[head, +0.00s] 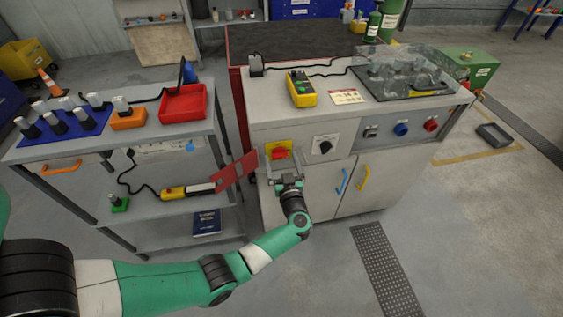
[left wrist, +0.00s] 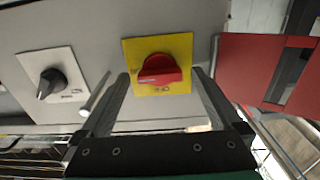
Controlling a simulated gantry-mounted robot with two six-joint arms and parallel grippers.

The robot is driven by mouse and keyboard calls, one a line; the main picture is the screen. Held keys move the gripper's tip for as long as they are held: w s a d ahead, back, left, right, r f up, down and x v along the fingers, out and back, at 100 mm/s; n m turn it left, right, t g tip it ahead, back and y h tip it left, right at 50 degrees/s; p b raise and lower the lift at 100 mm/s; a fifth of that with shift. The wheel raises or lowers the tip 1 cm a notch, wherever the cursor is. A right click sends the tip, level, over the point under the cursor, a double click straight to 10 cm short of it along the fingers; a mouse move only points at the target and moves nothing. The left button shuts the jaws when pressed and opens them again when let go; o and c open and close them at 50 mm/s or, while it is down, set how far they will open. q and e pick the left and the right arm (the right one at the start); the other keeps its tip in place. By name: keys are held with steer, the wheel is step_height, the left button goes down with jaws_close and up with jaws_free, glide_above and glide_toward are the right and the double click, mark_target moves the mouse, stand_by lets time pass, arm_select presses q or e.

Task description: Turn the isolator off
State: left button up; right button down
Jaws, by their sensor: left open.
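The isolator is a red rotary knob (head: 280,153) on a yellow plate (head: 270,147), on the front of the grey cabinet. In the left wrist view the red knob (left wrist: 160,69) sits on its yellow plate (left wrist: 183,46), its handle lying roughly crosswise. My left gripper (head: 287,174) is open just in front of the cabinet, slightly below the knob in the head view. In the left wrist view its fingers (left wrist: 159,82) stand on either side of the knob, with nothing held. I cannot tell whether they touch it. My right gripper is not in view.
A black knob (head: 326,146) on a white plate is beside the isolator. A red panel (head: 236,171) stands out near its other side. Blue (head: 342,181) and yellow (head: 363,177) door handles are below right. A grey cart (head: 150,223) stands left.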

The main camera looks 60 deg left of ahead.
arm_select(q)
steer(key=c, duration=1.4)
steer(key=shift+n, duration=0.4)
steer(key=n+p, duration=0.1)
steer(key=n, duration=0.1)
steer(key=shift+r+n, duration=0.1)
steer(key=shift+n, duration=0.3)
steer(key=n+p, duration=0.1)
steer(key=n, duration=0.8)
steer(key=shift+b, duration=0.3)
steer(key=n+b, duration=0.1)
steer(key=n, duration=0.4)
